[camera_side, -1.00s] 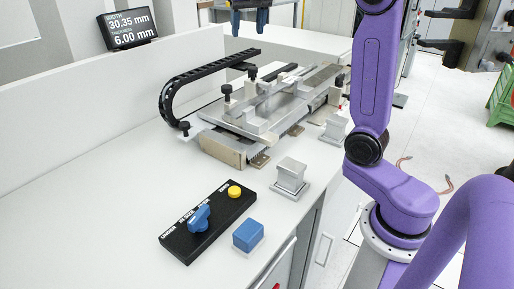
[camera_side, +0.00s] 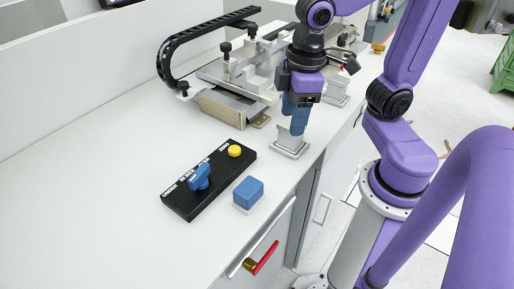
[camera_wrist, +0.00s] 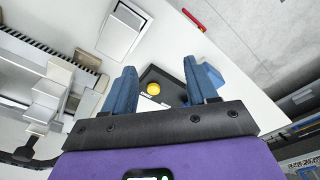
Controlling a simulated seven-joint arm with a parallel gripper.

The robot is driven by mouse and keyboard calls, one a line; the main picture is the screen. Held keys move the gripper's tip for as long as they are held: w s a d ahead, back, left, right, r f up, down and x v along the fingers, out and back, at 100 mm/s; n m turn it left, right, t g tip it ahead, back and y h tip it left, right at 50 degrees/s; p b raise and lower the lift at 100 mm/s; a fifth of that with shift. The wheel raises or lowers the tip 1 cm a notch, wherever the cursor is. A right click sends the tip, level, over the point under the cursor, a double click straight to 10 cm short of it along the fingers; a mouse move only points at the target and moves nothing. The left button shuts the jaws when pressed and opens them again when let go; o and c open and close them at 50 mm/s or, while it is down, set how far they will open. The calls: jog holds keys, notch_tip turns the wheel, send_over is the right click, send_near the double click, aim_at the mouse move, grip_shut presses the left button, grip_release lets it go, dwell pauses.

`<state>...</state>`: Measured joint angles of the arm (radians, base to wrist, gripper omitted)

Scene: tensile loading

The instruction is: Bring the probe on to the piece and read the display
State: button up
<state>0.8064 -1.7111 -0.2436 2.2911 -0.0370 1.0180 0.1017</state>
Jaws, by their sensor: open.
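The measuring fixture (camera_side: 235,98), a metal bed with black knobs, stands at the back of the bench, partly hidden by my arm. It also shows at the left of the wrist view (camera_wrist: 45,98). I cannot tell which part is the probe, or make out the piece. Only the dark lower edge of the display (camera_side: 118,3) shows at the top; its reading is out of view. My gripper (camera_side: 296,118) points down over or close to a metal block on a square base (camera_side: 290,145). In the wrist view its blue fingers (camera_wrist: 161,88) are apart with nothing held between them.
A black control panel (camera_side: 180,205) has a blue knob (camera_side: 199,177) and a yellow button (camera_side: 235,151). A blue block (camera_side: 248,191) sits beside it near the bench edge. A black cable chain (camera_side: 165,62) arches behind the fixture. The bench's left side is clear.

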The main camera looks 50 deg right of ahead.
jog(key=s+d+f+n, duration=0.2)
jog(key=s+f+n, duration=0.1)
jog(key=s, duration=0.4)
jog(key=shift+f+g, duration=0.3)
jog(key=shift+f, duration=0.25)
